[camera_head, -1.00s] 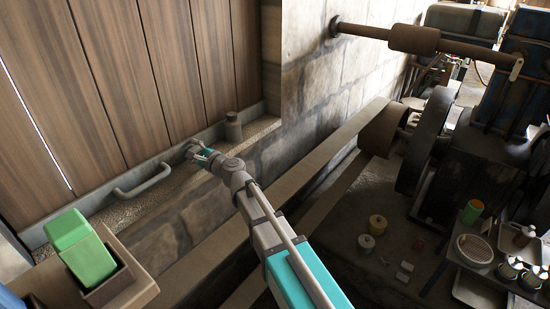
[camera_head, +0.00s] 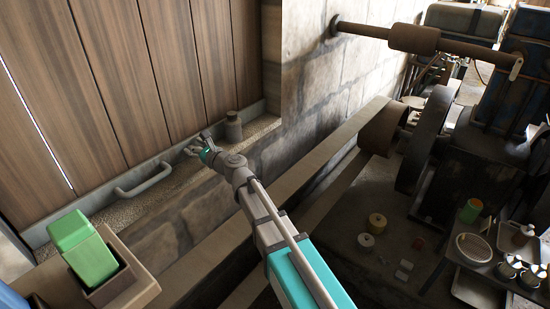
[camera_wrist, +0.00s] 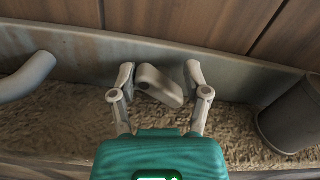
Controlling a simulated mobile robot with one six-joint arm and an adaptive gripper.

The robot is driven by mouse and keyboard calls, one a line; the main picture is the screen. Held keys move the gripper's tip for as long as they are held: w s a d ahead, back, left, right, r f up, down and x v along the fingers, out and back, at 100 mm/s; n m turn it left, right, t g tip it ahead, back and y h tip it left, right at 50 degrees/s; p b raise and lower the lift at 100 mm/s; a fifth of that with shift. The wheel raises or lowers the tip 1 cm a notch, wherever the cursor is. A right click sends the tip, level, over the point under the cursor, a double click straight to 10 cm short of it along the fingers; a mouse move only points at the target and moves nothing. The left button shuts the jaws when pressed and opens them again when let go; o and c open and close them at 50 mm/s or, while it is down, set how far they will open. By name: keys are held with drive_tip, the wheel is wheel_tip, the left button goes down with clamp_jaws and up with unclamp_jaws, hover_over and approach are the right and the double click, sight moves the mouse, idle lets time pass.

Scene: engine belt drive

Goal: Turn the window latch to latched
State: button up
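The window latch (camera_wrist: 160,85) is a small grey lever on the metal rail at the foot of the wooden shutter. In the wrist view its rounded end sits between my fingers and leans down to the right. My gripper (camera_wrist: 159,76) is open, with one finger on each side of the latch and a visible gap to both. In the head view my gripper (camera_head: 195,143) is at the sill, by the shutter's lower edge. The latch is too small and too covered by the fingers to make out there.
A grey curved handle (camera_head: 144,180) is on the rail left of my gripper. A grey cylindrical pot (camera_head: 233,128) stands close on the right, also in the wrist view (camera_wrist: 291,117). A green block (camera_head: 85,249) stands in a box at lower left. The stone wall (camera_head: 320,75) rises at right.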

drive_tip(key=m, duration=0.2)
drive_tip(key=shift+w+d+m, duration=0.15)
drive_tip(key=shift+m, duration=0.15)
drive_tip(key=s+d+r+n+g+h+p, duration=0.3)
drive_tip(key=s+d+n+g+p, duration=0.1)
drive_tip(key=s+d+n+p, duration=0.4)
drive_tip(key=s+d+r+n+g+h+p, duration=0.3)
drive_tip(key=s+d+n+p, duration=0.5)
drive_tip(key=d+n+p, duration=0.4)
drive_tip(key=d+g+h+p, duration=0.1)
drive_tip(key=d, duration=0.3)
drive_tip(key=shift+d+r+p, duration=0.35)
idle(1.0)
drive_tip(key=shift+s, duration=0.15)
